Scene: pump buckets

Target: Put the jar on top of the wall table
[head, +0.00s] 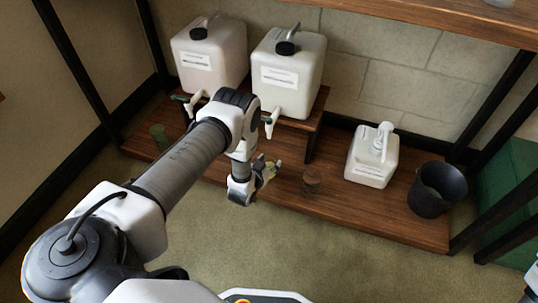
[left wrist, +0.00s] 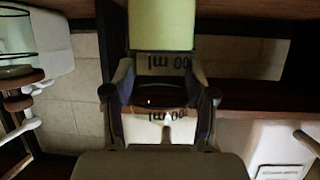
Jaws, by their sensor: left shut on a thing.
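My left gripper (head: 263,174) is over the front of the low wooden shelf, shut on a small clear jar with a yellow-green part (head: 271,165). In the left wrist view, the jar (left wrist: 160,65) sits between the two fingers (left wrist: 160,97), with "ml" markings upside down and a pale green band. Much of the jar is hidden by the gripper in the head view. The wall table's wooden top (head: 440,14) crosses the upper right of the head view; only part of it shows.
Two white canisters with taps (head: 209,57) (head: 288,77) stand on a raised wooden stand. Dark posts flank the shelf.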

